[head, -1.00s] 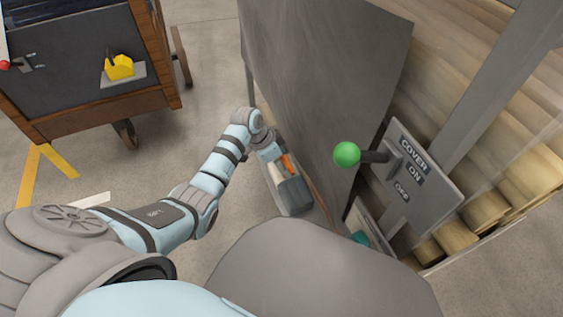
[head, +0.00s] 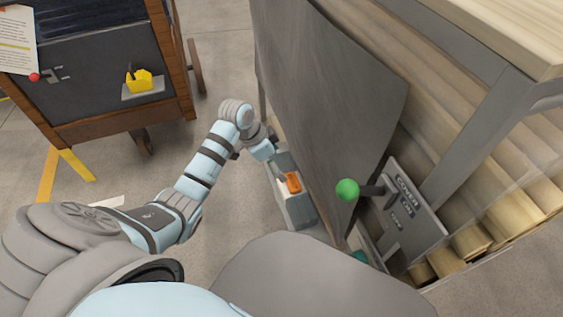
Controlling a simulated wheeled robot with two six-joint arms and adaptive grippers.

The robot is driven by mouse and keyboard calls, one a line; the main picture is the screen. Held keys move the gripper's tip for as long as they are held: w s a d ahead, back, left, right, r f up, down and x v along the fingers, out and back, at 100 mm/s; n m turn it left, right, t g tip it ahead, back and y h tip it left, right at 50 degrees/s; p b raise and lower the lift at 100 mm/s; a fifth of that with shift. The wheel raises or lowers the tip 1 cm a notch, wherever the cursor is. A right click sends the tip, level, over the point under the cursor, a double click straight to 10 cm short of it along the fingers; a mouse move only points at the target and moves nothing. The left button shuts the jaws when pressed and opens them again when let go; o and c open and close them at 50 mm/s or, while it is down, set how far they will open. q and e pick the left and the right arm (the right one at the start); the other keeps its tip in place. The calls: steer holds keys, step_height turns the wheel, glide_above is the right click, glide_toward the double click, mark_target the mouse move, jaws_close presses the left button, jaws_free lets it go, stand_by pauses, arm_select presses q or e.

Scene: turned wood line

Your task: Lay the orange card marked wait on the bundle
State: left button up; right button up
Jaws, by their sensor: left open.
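An orange piece (head: 293,182), which looks like the orange card, lies on top of a low grey box (head: 296,212) beside the grey panel. Any marking on it is too small to read. My left gripper (head: 275,151) is at the far end of the box, just beyond the orange piece. It is open and looks empty, though its fingers are small and partly hidden by the wrist. My right gripper is out of view.
A grey panel (head: 325,100) stands close to the right of my left arm. A green-knobbed lever (head: 347,189) sticks out from a labelled plate (head: 412,215). A wooden cart (head: 110,125) with a yellow item (head: 139,81) stands at the left.

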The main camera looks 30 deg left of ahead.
arm_select(q)
steer(key=shift+s+a+r, duration=0.1)
steer(key=shift+r, duration=0.2)
steer(key=s+a+f+n+y, duration=0.1)
steer(key=s+f+n, duration=0.1)
steer(key=s+f, duration=0.55)
steer(key=s+a+f+n+g+y, duration=0.15)
steer(key=s+f, duration=0.35)
steer(key=f, duration=0.5)
steer(key=s+a+f+n+y, duration=0.1)
steer(key=s+f+n, duration=0.2)
steer(key=s+f, duration=0.45)
steer(key=s+d+f, duration=0.1)
steer(key=s+f, duration=0.4)
steer(key=s, duration=0.5)
steer(key=s+d+f+n, duration=0.1)
steer(key=s+f, duration=0.4)
steer(key=s, duration=0.5)
steer(key=shift+s+d+y, duration=0.2)
steer(key=shift+s+y, duration=0.15)
steer(key=shift+s, duration=0.05)
